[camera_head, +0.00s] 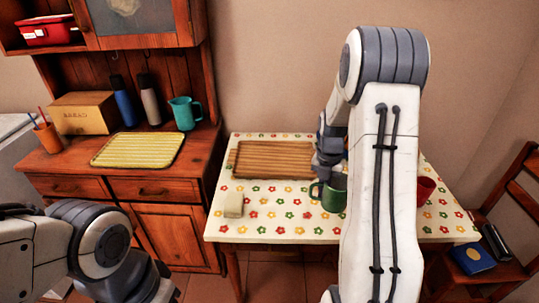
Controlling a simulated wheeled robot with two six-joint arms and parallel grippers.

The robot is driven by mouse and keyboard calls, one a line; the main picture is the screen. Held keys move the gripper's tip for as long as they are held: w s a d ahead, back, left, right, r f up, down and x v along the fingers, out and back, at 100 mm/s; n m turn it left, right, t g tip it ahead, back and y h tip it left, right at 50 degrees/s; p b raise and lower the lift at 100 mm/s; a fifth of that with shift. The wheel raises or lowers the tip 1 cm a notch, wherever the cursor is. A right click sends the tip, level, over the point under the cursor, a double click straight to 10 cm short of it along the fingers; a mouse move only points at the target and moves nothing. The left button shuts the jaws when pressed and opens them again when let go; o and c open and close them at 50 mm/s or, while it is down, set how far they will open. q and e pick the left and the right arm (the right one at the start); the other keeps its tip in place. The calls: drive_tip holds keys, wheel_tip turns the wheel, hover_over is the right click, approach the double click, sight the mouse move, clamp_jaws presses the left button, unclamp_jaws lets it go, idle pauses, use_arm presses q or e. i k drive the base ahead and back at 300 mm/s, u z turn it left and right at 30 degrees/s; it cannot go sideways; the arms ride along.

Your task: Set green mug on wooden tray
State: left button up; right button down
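The green mug (334,194) stands upright on the flowered table, its handle toward the left. My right arm hides its right edge. The wooden tray (272,160) lies flat at the back of the table, left of the mug, and looks empty. My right gripper (326,168) points down just above or at the mug's rim; its fingers are dark and partly hidden, so I cannot tell whether they touch or grip the mug. My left arm is at the lower left, and its fingers are outside the picture.
On the table (270,228) are a pale block (233,204) and a red mug (425,189), partly behind my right arm. A chair (490,262) stands at right.

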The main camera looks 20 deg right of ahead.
sight(252, 161)
drive_tip(key=i, duration=1.15)
